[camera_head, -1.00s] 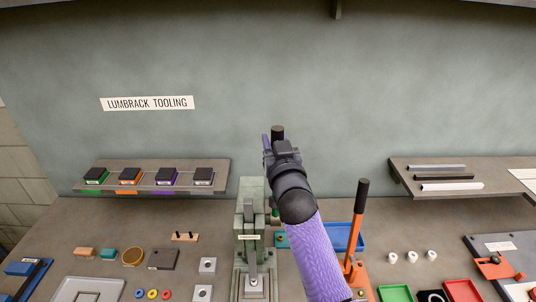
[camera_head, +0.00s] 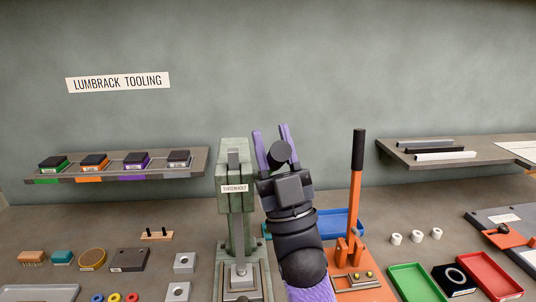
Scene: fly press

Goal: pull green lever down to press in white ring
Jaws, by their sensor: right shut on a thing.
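The green press (camera_head: 236,185) stands upright at the middle of the bench, its ram above a grey block (camera_head: 242,282) on the base. My right gripper (camera_head: 275,148) has its purple fingers on either side of the dark round knob (camera_head: 280,153) of the press lever and is shut on it, just right of the press head. The lever's green arm is hidden behind my gripper and wrist. I cannot make out a white ring under the ram. Several loose white rings (camera_head: 416,236) lie on the bench at the right. My left gripper is not in view.
An orange press (camera_head: 354,195) with a black-handled lever stands close to the right of my arm. A blue tray (camera_head: 343,222) lies behind it. Green (camera_head: 411,283) and red (camera_head: 490,272) trays are at the right front. A shelf (camera_head: 120,168) is at the back left.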

